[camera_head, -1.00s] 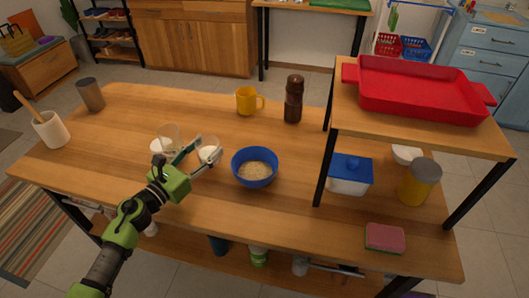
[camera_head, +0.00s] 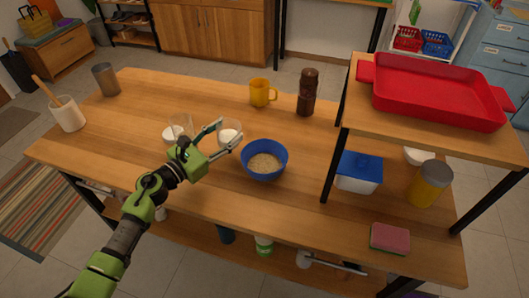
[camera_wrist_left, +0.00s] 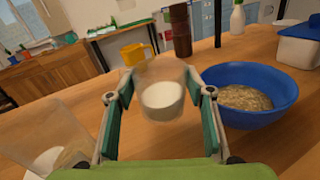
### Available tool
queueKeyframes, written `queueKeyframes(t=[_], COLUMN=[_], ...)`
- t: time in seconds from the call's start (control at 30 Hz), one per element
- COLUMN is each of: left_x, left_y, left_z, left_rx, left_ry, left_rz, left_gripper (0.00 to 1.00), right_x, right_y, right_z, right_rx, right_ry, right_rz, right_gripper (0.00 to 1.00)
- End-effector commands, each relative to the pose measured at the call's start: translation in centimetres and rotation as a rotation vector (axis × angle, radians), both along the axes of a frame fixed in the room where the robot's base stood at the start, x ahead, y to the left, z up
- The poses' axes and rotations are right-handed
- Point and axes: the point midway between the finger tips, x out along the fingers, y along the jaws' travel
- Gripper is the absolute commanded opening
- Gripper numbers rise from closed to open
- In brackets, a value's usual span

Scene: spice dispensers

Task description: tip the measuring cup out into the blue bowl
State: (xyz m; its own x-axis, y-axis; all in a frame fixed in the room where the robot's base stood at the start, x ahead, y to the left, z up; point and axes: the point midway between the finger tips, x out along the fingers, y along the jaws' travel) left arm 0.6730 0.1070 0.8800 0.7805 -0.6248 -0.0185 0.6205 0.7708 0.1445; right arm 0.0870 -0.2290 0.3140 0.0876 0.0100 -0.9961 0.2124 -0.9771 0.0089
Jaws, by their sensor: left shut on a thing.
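The clear measuring cup (camera_head: 229,134) has white stuff in it and is upright. My left gripper (camera_head: 226,137) is shut on the cup, which also shows between its fingers in the left wrist view (camera_wrist_left: 161,96). The blue bowl (camera_head: 265,173) stands on the table just right of the cup and holds pale grainy stuff. It also shows in the wrist view (camera_wrist_left: 262,118), to the right of the gripper. The cup is beside the bowl, not over it. My right gripper is not in view.
A clear container (camera_head: 180,124) with white stuff stands left of the gripper. A yellow mug (camera_head: 260,92) and a brown grinder (camera_head: 307,92) stand behind the bowl. A shelf with a red tray (camera_head: 435,92) rises to the right. The table's front is clear.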

Motion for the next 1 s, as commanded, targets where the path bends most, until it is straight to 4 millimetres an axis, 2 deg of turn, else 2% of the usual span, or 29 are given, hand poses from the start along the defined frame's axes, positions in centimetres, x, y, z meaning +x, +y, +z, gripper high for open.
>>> queueKeyframes(t=[0.4, 0.7, 1.0], left_x=[-1.0, -1.8, -2.3], left_y=[-1.7, -2.9, -3.8], left_z=[1.2, 3.7, 3.5], left_rx=[0.176, 0.303, 0.394], left_ry=[-0.111, -0.188, -0.244], left_rz=[0.001, 0.001, 0.003], left_gripper=[0.22, 0.22, 0.22], right_x=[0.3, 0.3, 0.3], right_y=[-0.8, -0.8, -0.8], right_z=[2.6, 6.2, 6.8], right_rx=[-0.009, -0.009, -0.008], right_ry=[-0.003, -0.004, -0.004], right_rz=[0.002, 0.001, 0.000], right_gripper=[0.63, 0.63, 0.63])
